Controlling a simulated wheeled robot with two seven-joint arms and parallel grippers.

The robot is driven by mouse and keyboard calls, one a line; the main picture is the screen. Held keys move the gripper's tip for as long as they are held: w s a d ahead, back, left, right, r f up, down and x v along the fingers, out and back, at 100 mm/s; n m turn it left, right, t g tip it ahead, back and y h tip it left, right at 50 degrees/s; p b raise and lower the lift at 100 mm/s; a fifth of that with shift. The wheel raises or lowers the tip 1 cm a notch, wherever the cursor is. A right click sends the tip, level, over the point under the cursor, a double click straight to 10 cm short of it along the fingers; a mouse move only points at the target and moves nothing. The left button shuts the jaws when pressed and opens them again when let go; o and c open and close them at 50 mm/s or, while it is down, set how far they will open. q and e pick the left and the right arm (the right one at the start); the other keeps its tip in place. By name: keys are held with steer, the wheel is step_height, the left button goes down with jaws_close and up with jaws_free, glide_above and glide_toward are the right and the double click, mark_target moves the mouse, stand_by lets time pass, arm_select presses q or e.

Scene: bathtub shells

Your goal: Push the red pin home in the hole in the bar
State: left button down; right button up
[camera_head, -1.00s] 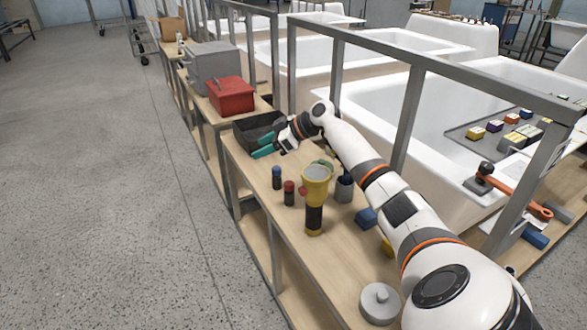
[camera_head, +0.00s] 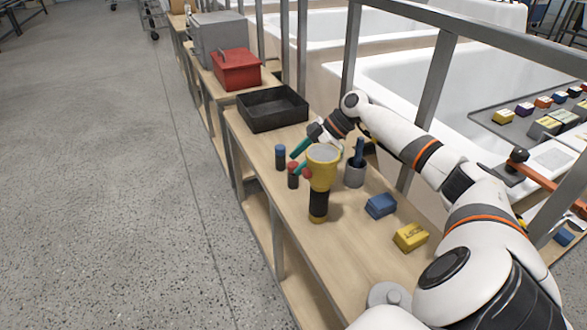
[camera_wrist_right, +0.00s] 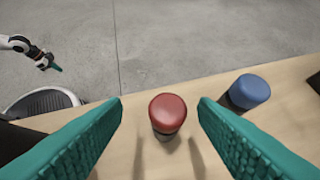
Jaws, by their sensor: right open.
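A short dark cylinder with a red cap (camera_head: 293,178) stands upright on the wooden bench; I take it for the red pin. In the right wrist view its red cap (camera_wrist_right: 168,110) lies between the teal fingers. My right gripper (camera_head: 293,160) is open and empty around or just above it; I cannot tell whether it touches. A similar cylinder with a blue cap (camera_head: 280,157) stands beside it. I cannot make out a bar with a hole. My left gripper (camera_wrist_right: 55,67) shows small at the upper left of the right wrist view; its jaws are unclear.
A yellow and black torch (camera_head: 318,205) stands close in front of the gripper. A grey cup (camera_head: 355,176), blue block (camera_head: 380,206) and yellow block (camera_head: 410,237) are to the right. A black tray (camera_head: 272,117) and red box (camera_head: 236,74) lie behind. Metal rails edge the bench.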

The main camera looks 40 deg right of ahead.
mark_target(295, 163)
steer(key=x, duration=0.5)
steer(key=shift+w+d+f, duration=0.1)
steer(key=shift+w+d, duration=0.05)
steer(key=shift+d, duration=0.1)
steer(key=shift+c, duration=0.5)
steer(key=c, duration=1)
steer(key=shift+o, duration=0.2)
